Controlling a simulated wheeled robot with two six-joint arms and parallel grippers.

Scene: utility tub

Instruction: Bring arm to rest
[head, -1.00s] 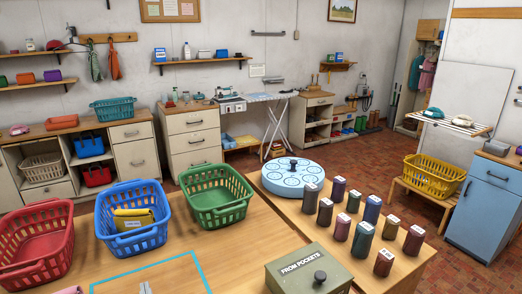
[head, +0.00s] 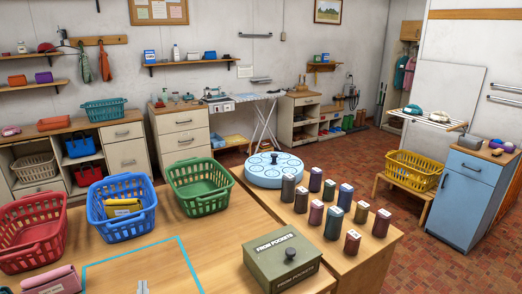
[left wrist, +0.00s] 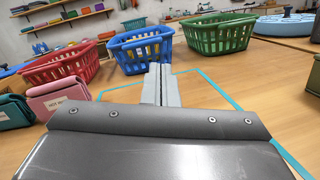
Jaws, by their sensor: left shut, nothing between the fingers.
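My left gripper (head: 142,287) shows at the bottom edge of the head view, over the blue-taped square on the table. In the left wrist view my left gripper (left wrist: 161,72) has its two grey fingers pressed together with nothing between them. It points toward the blue basket (left wrist: 141,48), which stands beyond the fingertips and apart from them. My right gripper is in neither view.
A red basket (head: 35,234), a blue basket (head: 122,207) holding a yellow item, and a green basket (head: 199,186) line the table (head: 200,240). A pink pouch (head: 62,281) lies at left. A FROM POCKETS box (head: 281,267) and several dark jars stand right. The taped area is clear.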

